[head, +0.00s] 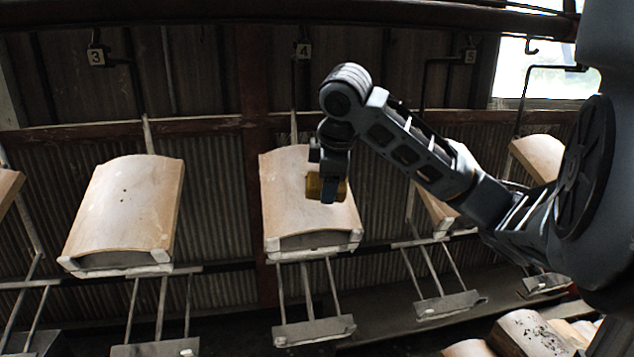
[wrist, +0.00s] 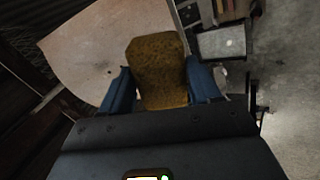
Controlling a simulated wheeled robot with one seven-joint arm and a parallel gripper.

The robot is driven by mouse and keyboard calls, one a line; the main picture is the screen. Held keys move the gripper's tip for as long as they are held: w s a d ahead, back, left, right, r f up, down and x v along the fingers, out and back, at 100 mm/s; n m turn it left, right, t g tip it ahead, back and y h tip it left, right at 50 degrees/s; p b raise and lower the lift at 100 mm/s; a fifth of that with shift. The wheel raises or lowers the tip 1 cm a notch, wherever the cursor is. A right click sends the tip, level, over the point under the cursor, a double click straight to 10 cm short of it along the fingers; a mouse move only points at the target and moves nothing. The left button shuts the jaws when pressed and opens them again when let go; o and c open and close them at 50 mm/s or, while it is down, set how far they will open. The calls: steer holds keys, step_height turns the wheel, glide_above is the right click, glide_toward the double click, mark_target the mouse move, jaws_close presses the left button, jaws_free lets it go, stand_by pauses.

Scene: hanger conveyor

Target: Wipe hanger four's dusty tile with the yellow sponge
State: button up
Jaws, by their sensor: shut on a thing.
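The tile also shows in the wrist view (wrist: 85,55), pale with a small dark speck. My gripper (head: 329,188) is shut on the yellow sponge (head: 314,184), in front of the tile's right half. In the wrist view the sponge (wrist: 158,70) sits between the two blue fingers and overlaps the tile. I cannot tell whether the sponge touches the tile. Dust on the tile is hard to make out.
Hanger three's tile (head: 125,210) hangs to the left with a gap between. Hanger five's tile (head: 437,208) is partly behind my arm. Another tile (head: 540,155) hangs at far right. Several tiles (head: 525,335) lie at bottom right.

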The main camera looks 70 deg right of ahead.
steer(key=w+d+r+b, duration=0.2)
steer(key=d+r, duration=0.1)
steer(key=d, duration=0.4)
steer(key=w+d+r+b, duration=0.3)
steer(key=d, duration=0.3)
steer(key=shift+b+x, duration=1.55)
steer(key=shift+x, duration=1.5)
steer(key=shift+x, duration=0.95)
steer(key=shift+s, duration=0.15)
steer(key=shift+s+a+f+b, duration=0.25)
steer(key=shift+s+a+f, duration=0.05)
steer(key=shift+a, duration=0.25)
steer(key=shift+s+a+f+b, duration=0.2)
steer(key=shift+s+a+f, duration=0.1)
steer(key=shift+a, duration=0.25)
steer(key=shift+s+a+f+b, duration=0.25)
steer(key=shift+a, duration=0.3)
steer(key=shift+f, duration=0.1)
steer(key=shift+w+d, duration=0.1)
